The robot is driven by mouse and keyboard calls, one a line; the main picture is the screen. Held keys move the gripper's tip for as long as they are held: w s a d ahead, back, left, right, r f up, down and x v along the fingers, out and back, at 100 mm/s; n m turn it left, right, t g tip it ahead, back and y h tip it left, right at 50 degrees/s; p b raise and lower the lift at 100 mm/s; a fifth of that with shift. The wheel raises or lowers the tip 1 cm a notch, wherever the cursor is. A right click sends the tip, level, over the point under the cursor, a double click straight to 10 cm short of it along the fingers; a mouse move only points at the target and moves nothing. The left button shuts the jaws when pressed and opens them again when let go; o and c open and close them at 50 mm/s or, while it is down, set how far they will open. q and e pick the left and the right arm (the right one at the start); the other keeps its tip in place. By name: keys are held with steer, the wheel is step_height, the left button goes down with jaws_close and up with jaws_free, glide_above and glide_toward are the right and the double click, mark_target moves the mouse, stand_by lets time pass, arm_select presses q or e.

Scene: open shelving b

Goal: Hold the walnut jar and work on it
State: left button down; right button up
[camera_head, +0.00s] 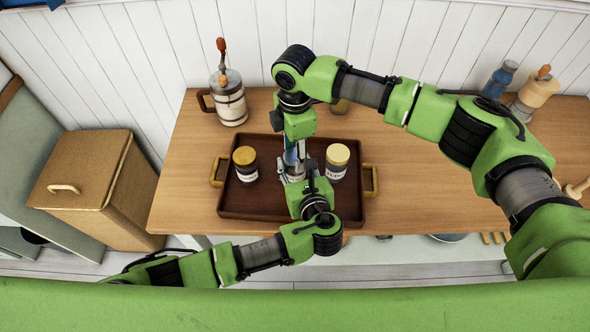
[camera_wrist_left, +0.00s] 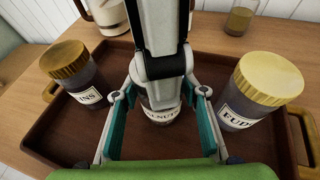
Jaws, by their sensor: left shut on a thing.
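The walnut jar (camera_wrist_left: 161,114) stands in the middle of the brown tray (camera_head: 235,208); only part of its label shows in the left wrist view. My left gripper (camera_wrist_left: 160,100) reaches in from the front with its fingers on both sides of the jar, shut on it. In the head view my left gripper (camera_head: 294,179) hides much of the jar. My right gripper (camera_head: 293,163) comes down from above, right over the jar top, and also shows in the left wrist view (camera_wrist_left: 164,72). It hides the lid, and I cannot tell whether its fingers are closed on it.
A jar with a brownish-gold lid (camera_head: 245,166) stands left on the tray, and a fudge jar (camera_head: 337,162) stands right. A white mug-like pot (camera_head: 229,100) is behind at the left. A tan box (camera_head: 92,182) stands beside the table. Bare wood lies right of the tray.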

steer(key=c, duration=0.4)
steer(key=m, duration=0.2)
steer(key=shift+m, duration=0.4)
steer(key=m, duration=0.3)
steer(key=o, duration=1.2)
steer(key=shift+o, duration=0.2)
